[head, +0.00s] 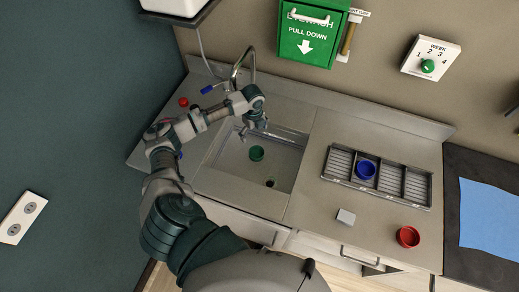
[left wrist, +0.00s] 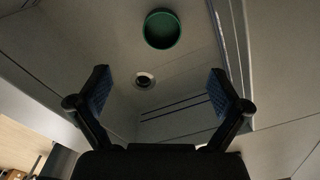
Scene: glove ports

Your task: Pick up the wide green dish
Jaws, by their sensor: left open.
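The green dish (head: 256,153) lies in the sink basin, toward its left and far part in the head view. In the left wrist view the round green dish (left wrist: 162,29) shows beyond my fingertips, above the dark drain. My left gripper (head: 254,129) is over the sink, just beyond the dish in the head view. In the left wrist view my left gripper (left wrist: 157,90) has its two blue-padded fingers wide apart with nothing between them. The dish is apart from the fingers. My right gripper is not in view.
The sink (head: 215,180) has walls around the dish, and a tall faucet (head: 251,56) stands behind it. A sectioned tray (head: 341,163) holds a blue dish (head: 365,169). A red dish (head: 407,237) and a pale block (head: 346,216) stand on the counter.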

